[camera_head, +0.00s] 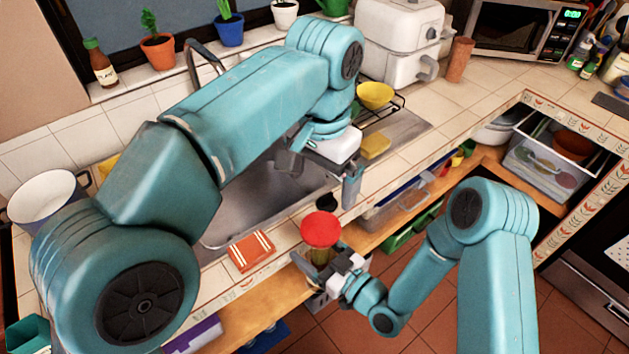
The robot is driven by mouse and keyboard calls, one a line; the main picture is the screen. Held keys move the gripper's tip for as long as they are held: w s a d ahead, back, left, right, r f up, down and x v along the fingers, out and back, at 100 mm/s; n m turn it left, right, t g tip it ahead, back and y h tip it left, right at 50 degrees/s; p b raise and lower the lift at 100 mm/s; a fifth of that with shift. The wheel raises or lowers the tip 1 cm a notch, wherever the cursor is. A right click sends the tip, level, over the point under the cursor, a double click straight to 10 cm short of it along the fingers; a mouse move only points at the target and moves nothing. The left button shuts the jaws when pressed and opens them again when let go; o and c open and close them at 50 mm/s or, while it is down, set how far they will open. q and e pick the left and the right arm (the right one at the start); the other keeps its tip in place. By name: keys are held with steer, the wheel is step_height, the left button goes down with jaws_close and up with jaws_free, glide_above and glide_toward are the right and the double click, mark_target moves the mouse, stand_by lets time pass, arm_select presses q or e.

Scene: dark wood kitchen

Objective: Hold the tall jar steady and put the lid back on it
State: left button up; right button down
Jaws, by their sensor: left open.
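A jar (321,257) with a greenish-brown body shows low in the middle, at the counter's front edge. A round red top, which looks like a lid (321,228), covers its upper end; I cannot tell if it is seated. My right gripper (322,264) is at the jar's body, with a finger along its left side; the jar's base is hidden behind it, and I cannot tell whether the fingers are closed on it. My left gripper (322,178) is open and empty above the sink's right front, above and behind the red top.
The sink (268,208) lies behind the jar. A red striped cloth or packet (251,251) lies on the counter to the left. A yellow bowl (374,95) and sponge (375,145) are at the back right.

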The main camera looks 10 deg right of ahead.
arm_select(q)
steer(key=s+a+f+n+g+h, duration=0.35)
steer(key=s+f+n+g, duration=0.2)
steer(key=s+n, duration=0.35)
steer(key=s+a+f+n+t+h, duration=0.15)
steer(key=a+f, duration=0.25)
steer(key=f, duration=0.9)
steer(key=a+f+n+t, duration=0.15)
steer(key=a+f, duration=0.25)
steer(key=f, duration=0.8)
steer(key=s+a+f+t, duration=0.1)
steer(key=s+a+f, duration=0.2)
steer(key=f, duration=0.2)
steer(key=s+a+f+m+t+y, duration=0.1)
steer(key=s+a+f+t, duration=0.1)
steer(key=f, duration=0.4)
steer(key=shift+s+a, duration=0.5)
steer(key=shift+s, duration=0.25)
